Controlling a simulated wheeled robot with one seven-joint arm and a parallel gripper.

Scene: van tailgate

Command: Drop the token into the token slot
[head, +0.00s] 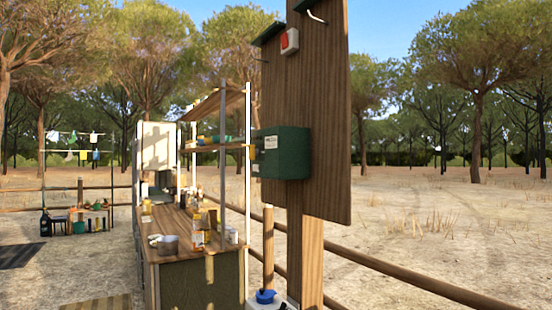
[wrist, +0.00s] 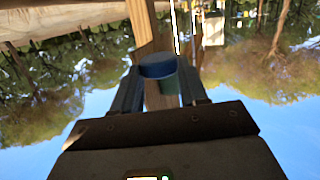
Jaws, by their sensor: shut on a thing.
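My gripper (wrist: 158,85) shows in the wrist view, its two dark fingers shut on a round blue piece, which I take to be the token (wrist: 158,67). A greenish part shows just below the blue, between the fingers. The gripper does not clearly show in the head view. In the head view a green box (head: 284,153) with a white label is fixed to an upright wooden board (head: 325,120). I cannot make out a token slot on it.
A red-and-white button box (head: 289,41) and a hook (head: 317,17) are higher on the board. A wooden counter (head: 190,254) with jars and a pot (head: 168,244) stands left of it. A wooden rail (head: 430,282) runs to the right. A blue-topped white object (head: 265,297) is below the board.

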